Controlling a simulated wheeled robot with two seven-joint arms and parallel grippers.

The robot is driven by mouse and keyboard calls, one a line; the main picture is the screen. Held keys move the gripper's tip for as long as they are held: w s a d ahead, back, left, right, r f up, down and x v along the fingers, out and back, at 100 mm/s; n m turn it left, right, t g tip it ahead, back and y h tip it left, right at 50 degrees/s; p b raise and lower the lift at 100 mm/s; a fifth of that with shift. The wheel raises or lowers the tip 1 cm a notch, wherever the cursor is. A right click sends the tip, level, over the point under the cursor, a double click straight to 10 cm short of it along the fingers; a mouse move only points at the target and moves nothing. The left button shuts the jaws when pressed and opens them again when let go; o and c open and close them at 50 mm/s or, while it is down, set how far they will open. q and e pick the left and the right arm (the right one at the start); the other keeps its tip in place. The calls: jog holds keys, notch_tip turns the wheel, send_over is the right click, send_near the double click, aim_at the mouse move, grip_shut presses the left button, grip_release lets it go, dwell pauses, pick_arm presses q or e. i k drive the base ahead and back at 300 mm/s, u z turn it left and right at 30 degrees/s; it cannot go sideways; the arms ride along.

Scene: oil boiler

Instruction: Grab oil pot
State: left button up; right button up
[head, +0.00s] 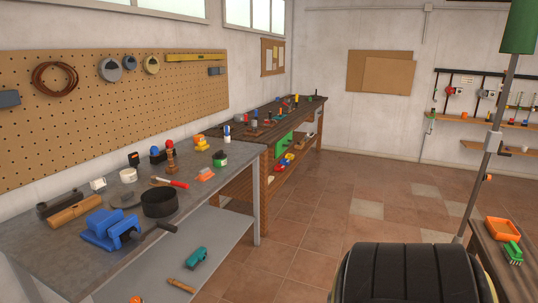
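A dark round open pot (160,202) stands on the grey metal workbench (75,262) at the left, close to its front edge. It may be the oil pot, but I cannot tell what is in it. A shallow dark round dish (126,199) lies just left of it. Neither of my grippers is in view.
A blue vise (108,230) is at the bench's near end, close to the pot. A red-handled tool (172,183) lies behind the pot. A black ribbed rounded thing (410,273) fills the bottom right. Tiled floor (315,205) is open between.

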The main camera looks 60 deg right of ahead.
aim_at(216, 163)
jog(key=z, duration=0.95)
jog(key=i, duration=0.85)
jog(key=z, duration=0.95)
